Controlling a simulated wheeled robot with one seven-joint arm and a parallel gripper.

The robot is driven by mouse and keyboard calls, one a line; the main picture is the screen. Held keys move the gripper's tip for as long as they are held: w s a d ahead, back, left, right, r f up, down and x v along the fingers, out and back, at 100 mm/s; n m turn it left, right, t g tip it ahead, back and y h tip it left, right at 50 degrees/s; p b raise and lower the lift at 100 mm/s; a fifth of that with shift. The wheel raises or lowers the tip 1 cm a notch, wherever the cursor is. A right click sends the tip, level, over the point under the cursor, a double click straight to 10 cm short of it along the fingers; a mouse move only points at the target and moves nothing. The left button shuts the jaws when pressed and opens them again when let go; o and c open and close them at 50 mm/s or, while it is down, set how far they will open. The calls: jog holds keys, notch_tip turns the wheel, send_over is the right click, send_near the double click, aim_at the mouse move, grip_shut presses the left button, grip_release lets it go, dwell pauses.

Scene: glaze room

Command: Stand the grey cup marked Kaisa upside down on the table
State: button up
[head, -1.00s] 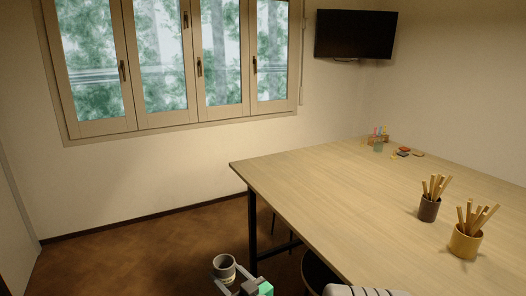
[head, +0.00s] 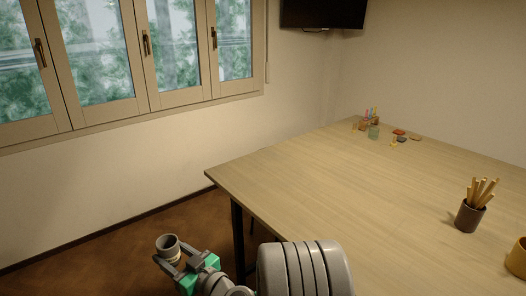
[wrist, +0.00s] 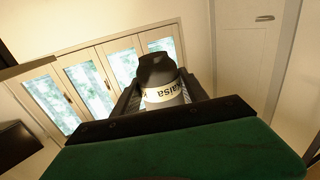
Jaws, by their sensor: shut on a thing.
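My gripper (head: 175,261) is shut on a grey cup (head: 168,246) and holds it in the air over the floor, left of the table (head: 300,180). In the head view the cup's open mouth faces up. In the wrist view the cup (wrist: 160,72) sits between the dark fingers. A pale band (wrist: 164,93) with a name that looks like Kaisa runs around it. The table's near left part is bare.
A dark pot of sticks (head: 468,217) and a tan pot (head: 517,260) stand at the table's right. Small coloured things (head: 374,132) lie at its far end. The windows (head: 120,50) and a wall screen (head: 322,14) are beyond. The table's middle is clear.

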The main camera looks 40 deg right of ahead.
jog(key=d+r+m+h, duration=0.1)
jog(key=d+r, duration=0.4)
jog(key=d, duration=0.7)
jog(key=d+r+m+h+b, duration=0.1)
jog(key=d+r, duration=0.5)
jog(key=d, duration=0.6)
jog(key=s+d+r+m+h+b, duration=0.1)
jog(key=d+r+h, duration=0.3)
jog(key=d, duration=0.8)
jog(key=shift+r+m+t+h, duration=0.4)
jog(key=shift+r+m, duration=0.3)
jog(key=shift+r, duration=0.1)
